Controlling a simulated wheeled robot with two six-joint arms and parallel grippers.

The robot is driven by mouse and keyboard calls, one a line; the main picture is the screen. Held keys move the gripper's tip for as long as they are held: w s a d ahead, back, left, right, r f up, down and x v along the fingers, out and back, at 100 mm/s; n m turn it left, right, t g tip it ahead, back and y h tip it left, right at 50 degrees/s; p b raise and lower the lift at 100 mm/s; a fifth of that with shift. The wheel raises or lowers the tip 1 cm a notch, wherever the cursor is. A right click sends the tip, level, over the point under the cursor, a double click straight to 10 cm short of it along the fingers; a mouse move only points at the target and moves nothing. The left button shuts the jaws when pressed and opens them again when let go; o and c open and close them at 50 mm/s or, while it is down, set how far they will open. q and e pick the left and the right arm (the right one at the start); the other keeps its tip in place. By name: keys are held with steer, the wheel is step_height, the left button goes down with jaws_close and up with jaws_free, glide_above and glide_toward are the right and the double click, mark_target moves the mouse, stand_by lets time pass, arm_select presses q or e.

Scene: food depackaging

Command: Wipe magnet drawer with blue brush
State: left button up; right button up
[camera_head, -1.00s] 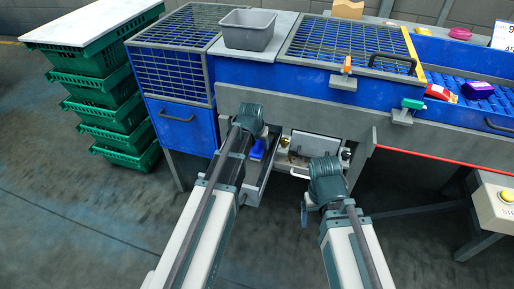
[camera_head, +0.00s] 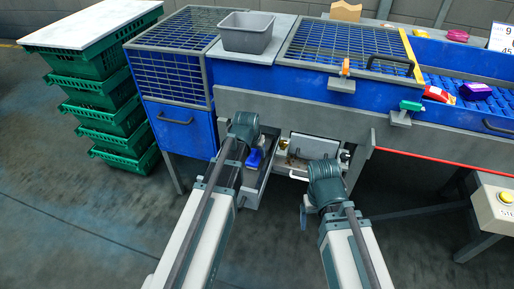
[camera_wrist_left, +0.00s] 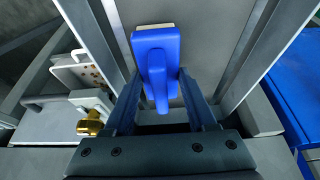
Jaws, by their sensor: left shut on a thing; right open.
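The blue brush (camera_head: 254,158) is held by my left gripper inside the pulled-out grey magnet drawer (camera_head: 264,178). In the left wrist view the brush (camera_wrist_left: 156,60) sits between the two fingers of my left gripper (camera_wrist_left: 160,105), with a pale edge at its far end over the drawer's grey floor (camera_wrist_left: 206,40). I cannot tell whether its bristles touch the floor. In the head view my left wrist hides part of the drawer. My right gripper (camera_head: 304,212) is open, low and to the right of the drawer; its fingers are mostly hidden by its wrist.
A second opening with a pale panel (camera_head: 312,148) and a white handle (camera_head: 298,178) is right of the drawer. A brass knob (camera_wrist_left: 92,124) shows there in the left wrist view. A grey bin (camera_head: 247,38) stands above on the machine. Green crates (camera_head: 112,115) are stacked at left.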

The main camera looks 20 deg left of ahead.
arm_select(q)
steer(key=shift+s+r, duration=0.1)
steer(key=shift+s, duration=0.05)
step_height(320, 180, up, 6)
steer(key=p, duration=0.6)
stand_by(0.4)
step_height(320, 180, up, 3)
steer(key=p, duration=0.3)
stand_by(0.6)
